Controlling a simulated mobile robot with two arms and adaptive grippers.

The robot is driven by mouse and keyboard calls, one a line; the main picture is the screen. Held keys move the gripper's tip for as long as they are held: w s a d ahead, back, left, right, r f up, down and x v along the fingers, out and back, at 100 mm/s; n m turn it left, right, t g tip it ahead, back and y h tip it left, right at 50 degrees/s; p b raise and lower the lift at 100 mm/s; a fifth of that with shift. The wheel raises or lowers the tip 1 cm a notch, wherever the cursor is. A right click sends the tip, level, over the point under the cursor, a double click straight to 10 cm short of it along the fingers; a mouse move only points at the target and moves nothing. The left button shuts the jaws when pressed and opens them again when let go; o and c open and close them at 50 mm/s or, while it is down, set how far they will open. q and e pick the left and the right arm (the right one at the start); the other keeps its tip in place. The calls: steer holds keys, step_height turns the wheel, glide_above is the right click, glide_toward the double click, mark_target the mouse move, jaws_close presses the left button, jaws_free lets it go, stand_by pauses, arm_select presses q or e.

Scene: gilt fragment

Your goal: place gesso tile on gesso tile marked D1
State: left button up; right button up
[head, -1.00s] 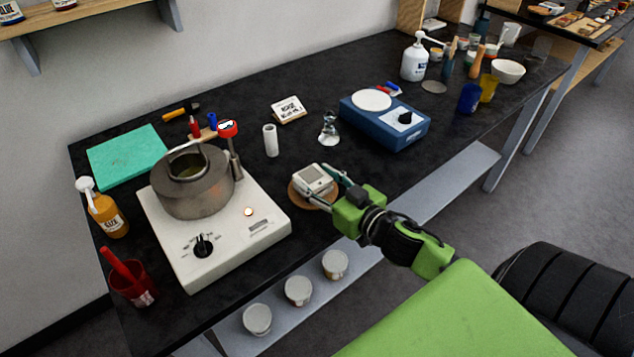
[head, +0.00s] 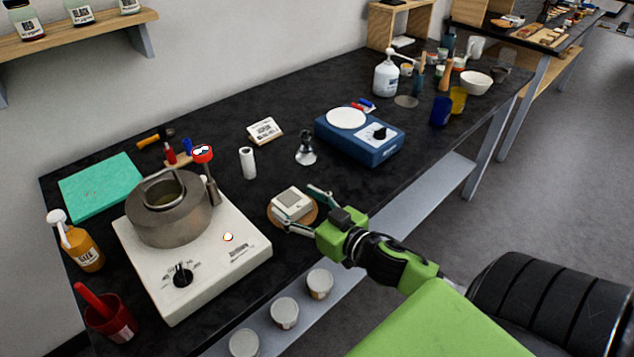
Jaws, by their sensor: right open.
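A pale, block-like gesso tile (head: 291,201) with a grey square on top lies on a round brown disc (head: 273,217) near the table's front edge. It looks thick, like one tile on another, but I cannot clearly tell the layers apart. No D1 marking is readable. My right gripper (head: 297,206) is open, with one finger at the far right side of the tile and the other at its near side. Contact with the tile cannot be made out. My left gripper is not in view.
A white hotplate (head: 200,277) with a grey pot (head: 168,217) stands to the left. A blue scale (head: 360,140), a small metal stand (head: 305,151), a white cylinder (head: 248,163) and a lettered white card (head: 265,131) lie behind. The black tabletop between them is clear.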

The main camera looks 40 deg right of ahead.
steer(key=s+r, duration=0.1)
steer(key=s, duration=1)
steer(key=shift+d+r+b, duration=0.4)
